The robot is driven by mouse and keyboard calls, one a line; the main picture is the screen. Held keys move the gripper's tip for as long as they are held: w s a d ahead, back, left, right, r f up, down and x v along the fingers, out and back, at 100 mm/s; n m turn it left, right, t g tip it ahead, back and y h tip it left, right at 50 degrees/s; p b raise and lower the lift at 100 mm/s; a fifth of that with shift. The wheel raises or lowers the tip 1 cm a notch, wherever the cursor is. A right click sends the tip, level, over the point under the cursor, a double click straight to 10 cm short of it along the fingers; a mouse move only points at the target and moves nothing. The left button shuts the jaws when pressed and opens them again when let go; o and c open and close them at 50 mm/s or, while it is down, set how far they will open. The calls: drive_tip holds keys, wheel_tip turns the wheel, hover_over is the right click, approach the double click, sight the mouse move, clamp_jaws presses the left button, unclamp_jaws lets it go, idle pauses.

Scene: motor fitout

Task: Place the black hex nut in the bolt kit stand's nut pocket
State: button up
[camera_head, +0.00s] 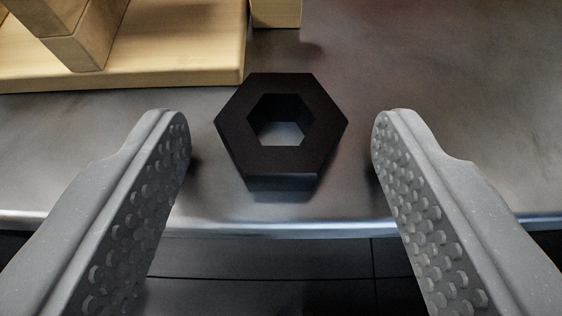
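The black hex nut (240,153) lies flat on the metal table, with its hexagonal hole facing up. My gripper (281,122) is open, one grey studded finger on the left of the nut and one on the right. Both fingers are apart from the nut, with a clear gap on each side. A light wooden structure (150,72) stands at the upper left. It may be the bolt kit stand, but only part of it is in view and no nut pocket can be made out.
The metal table (450,70) is bare to the right of the nut. Its front edge (300,230) runs just in front of the nut, with dark panels below. A small wooden block (275,12) shows at the top, behind the nut.

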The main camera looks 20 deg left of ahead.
drive_tip(key=shift+s+b, duration=0.1)
drive_tip(key=shift+b, duration=0.2)
drive_tip(key=shift+s+d+r+b, duration=0.25)
drive_tip(key=shift+s+r+b, duration=0.15)
drive_tip(key=shift+b, duration=0.55)
drive_tip(key=shift+s+r+b, duration=0.25)
drive_tip(key=shift+s+b, duration=0.55)
drive_tip(key=shift+b, duration=0.1)
drive_tip(key=b+v, duration=0.2)
drive_tip(key=v, duration=0.7)
drive_tip(key=shift+d+r, duration=0.1)
